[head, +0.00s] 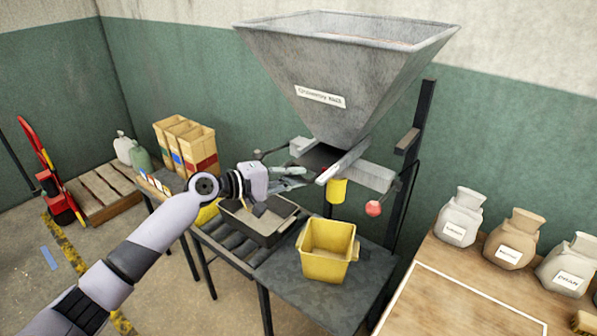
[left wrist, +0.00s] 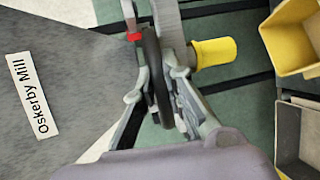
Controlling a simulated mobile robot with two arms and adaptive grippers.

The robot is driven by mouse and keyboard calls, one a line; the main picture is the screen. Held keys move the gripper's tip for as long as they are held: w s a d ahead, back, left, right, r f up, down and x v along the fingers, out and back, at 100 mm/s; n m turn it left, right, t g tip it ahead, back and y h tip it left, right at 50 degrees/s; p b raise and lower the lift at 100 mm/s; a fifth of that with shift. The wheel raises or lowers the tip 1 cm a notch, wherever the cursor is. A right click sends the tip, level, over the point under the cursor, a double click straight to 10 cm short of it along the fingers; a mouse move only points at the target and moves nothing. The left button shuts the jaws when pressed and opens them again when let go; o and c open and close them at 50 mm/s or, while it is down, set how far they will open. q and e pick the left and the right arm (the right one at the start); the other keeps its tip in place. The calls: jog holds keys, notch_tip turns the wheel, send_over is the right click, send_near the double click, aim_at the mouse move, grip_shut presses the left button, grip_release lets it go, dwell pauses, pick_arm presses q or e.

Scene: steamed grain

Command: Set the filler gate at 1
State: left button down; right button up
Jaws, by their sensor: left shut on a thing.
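The large grey hopper (head: 345,75) has the filler gate (head: 318,157) under its mouth, with a small red mark (left wrist: 134,37) near it in the left wrist view. My left gripper (head: 292,178) is at the left side of the gate. In the left wrist view my left gripper (left wrist: 158,108) has its fingers on both sides of a dark curved handle (left wrist: 151,65) and is shut on it. I cannot read the gate's scale or setting. My right gripper is not in view.
A yellow tub (head: 327,252) stands on the dark table below the hopper. A grey tray (head: 258,222) sits on rollers to its left. A yellow cylinder (head: 337,190) hangs below the gate. A red ball knob (head: 373,208) is at the right. Labelled sacks (head: 460,215) stand far right.

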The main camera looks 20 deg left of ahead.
pick_arm(q)
jog(key=c, duration=1.8)
grip_release()
jog(key=shift+w, duration=0.2)
jog(key=shift+o, duration=0.8)
jog(key=shift+s, duration=0.1)
jog(key=v, duration=1.2)
jog(key=shift+r, duration=0.1)
